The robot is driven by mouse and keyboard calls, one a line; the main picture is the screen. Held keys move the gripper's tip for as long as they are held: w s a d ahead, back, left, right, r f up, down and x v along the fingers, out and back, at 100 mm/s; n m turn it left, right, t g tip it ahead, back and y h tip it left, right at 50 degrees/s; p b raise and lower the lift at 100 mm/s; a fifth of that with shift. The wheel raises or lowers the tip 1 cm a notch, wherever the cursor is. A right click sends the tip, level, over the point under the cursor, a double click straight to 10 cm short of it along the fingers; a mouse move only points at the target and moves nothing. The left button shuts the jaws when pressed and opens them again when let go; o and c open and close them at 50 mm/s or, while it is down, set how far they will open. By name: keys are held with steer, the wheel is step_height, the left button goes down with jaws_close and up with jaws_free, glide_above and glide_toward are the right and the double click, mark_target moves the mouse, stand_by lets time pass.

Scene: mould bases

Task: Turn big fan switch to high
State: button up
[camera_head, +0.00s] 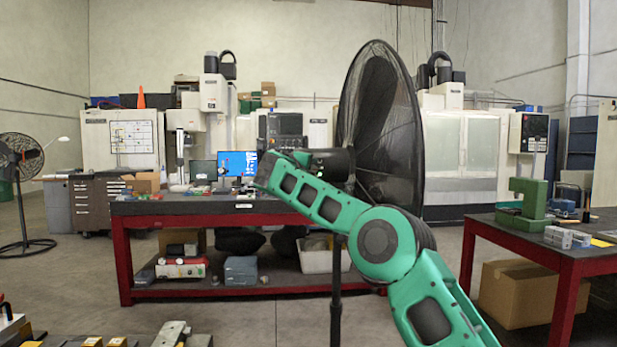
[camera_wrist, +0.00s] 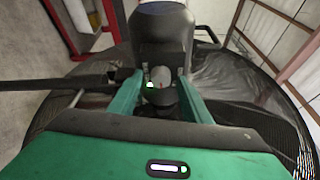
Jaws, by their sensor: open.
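The big fan, with its dark round mesh cage (camera_head: 408,110), stands upright in the middle of the head view. Its black motor housing (camera_head: 332,163) is at the left of the cage, and it also fills the top middle of the wrist view (camera_wrist: 162,32). In the wrist view a small grey round switch knob (camera_wrist: 160,76) sits below the housing, with small green and red marks near it. My gripper (camera_wrist: 161,84) is open, its two green fingers on either side of the knob. I cannot tell whether they touch it. The knob's setting is not readable.
A red-framed workbench (camera_head: 225,207) with monitors and small parts stands behind my arm. Another red table (camera_head: 545,245) is at the right, with a cardboard box (camera_head: 515,292) under it. A smaller fan (camera_head: 20,160) stands at the far left.

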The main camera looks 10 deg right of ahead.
steer(key=v, duration=1)
steer(key=shift+s, duration=0.25)
steer(key=shift+a, duration=0.1)
